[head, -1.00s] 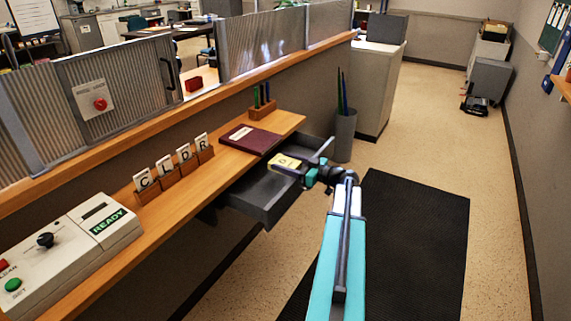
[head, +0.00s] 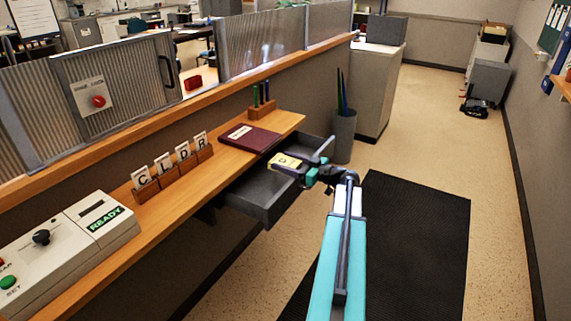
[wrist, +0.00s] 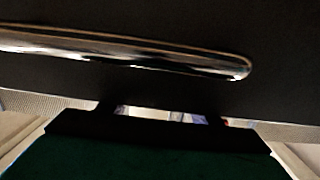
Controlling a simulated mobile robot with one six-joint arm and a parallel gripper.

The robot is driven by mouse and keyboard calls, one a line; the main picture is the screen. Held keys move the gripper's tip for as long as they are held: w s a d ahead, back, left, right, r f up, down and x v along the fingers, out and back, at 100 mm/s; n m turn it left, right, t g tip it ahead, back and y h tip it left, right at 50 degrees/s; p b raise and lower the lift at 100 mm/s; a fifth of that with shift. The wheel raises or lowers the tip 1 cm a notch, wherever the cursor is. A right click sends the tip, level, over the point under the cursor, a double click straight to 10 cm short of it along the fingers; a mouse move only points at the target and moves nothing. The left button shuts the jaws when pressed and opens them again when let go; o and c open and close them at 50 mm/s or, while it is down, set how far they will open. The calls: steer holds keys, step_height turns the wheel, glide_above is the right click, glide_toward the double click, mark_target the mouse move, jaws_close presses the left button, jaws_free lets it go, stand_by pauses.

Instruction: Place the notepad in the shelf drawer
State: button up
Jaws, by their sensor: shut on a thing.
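The notepad (head: 284,162), with a yellow top and a dark marking, shows in the head view over the open shelf drawer (head: 262,205). My gripper (head: 302,171) is shut on its right end. I cannot tell whether the notepad touches the drawer's floor. The grey drawer is pulled out from under the wooden shelf (head: 184,202). In the wrist view a dark green surface (wrist: 160,160) fills the bottom close to the camera, likely the held notepad. A shiny bar (wrist: 130,54) crosses a dark panel above it. The fingertips are not clear there.
A dark red book (head: 249,138) lies on the shelf beside the drawer. A pen block (head: 262,111), letter cards (head: 172,168) and a control box (head: 70,240) also stand on it. A grey bin (head: 343,137) stands behind the drawer. A black mat (head: 415,245) covers the floor at right.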

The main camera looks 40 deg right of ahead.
steer(key=shift+a+f, duration=0.1)
steer(key=shift+f, duration=0.4)
steer(key=o, duration=1.2)
steer(key=shift+f, duration=0.1)
steer(key=shift+r+p, duration=0.35)
steer(key=shift+p, duration=0.35)
steer(key=shift+w+r+p, duration=0.1)
steer(key=shift+r+p, duration=0.3)
steer(key=shift+p, duration=0.35)
steer(key=b+v, duration=0.3)
steer(key=v, duration=0.9)
steer(key=shift+r, duration=0.15)
